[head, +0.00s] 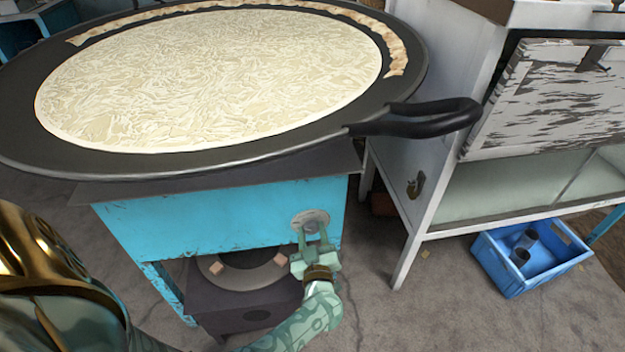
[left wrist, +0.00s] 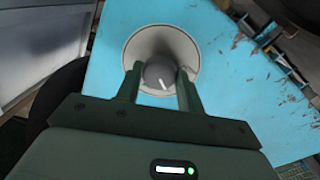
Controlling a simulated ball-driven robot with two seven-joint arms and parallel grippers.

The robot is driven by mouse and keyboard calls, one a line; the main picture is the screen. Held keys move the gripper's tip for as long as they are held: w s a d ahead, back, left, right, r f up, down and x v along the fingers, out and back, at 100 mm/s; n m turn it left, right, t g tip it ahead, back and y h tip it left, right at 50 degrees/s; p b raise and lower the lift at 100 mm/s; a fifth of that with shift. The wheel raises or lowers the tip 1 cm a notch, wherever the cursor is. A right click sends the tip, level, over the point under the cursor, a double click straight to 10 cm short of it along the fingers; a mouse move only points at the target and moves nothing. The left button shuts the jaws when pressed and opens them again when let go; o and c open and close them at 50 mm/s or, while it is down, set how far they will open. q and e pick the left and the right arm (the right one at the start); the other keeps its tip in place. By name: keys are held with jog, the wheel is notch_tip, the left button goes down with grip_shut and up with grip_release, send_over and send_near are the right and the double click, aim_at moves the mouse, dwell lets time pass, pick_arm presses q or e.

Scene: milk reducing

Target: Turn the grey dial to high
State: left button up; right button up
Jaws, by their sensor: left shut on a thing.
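The grey dial (left wrist: 160,75) sits in a round pale plate (left wrist: 136,50) on the blue front panel of the stove. A white mark shows on the dial's face, pointing down and slightly right in the left wrist view. In the head view the dial's plate (head: 311,219) is at the panel's right side, and the dial itself is mostly hidden by the fingers. My left gripper (left wrist: 160,80) is shut on the dial, one finger on each side; it also shows in the head view (head: 313,232). No dial lettering is legible. My right gripper is not in view.
A large black pan (head: 200,165) with a pale flat layer of food stands on the blue stove (head: 200,225). Its black handle (head: 425,120) juts right, above the dial. A dark burner (head: 245,312) is below. A white cabinet (head: 410,170) and blue crate (head: 525,282) stand right.

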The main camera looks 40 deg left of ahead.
pick_arm(q)
jog(key=n, duration=0.3)
jog(key=shift+f+n, duration=0.15)
jog(key=shift+n, duration=0.25)
jog(key=n+b, duration=0.1)
jog(key=n, duration=0.2)
jog(key=shift+d+n+y, duration=0.1)
jog(key=shift+n+y, duration=0.2)
jog(key=shift+n, duration=0.1)
jog(key=n, duration=0.4)
jog(key=shift+b, duration=0.35)
jog(key=shift+n+y, duration=0.3)
jog(key=shift+n, duration=0.6)
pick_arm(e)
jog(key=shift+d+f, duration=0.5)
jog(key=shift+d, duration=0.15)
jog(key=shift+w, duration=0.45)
pick_arm(q)
jog(key=o, duration=1)
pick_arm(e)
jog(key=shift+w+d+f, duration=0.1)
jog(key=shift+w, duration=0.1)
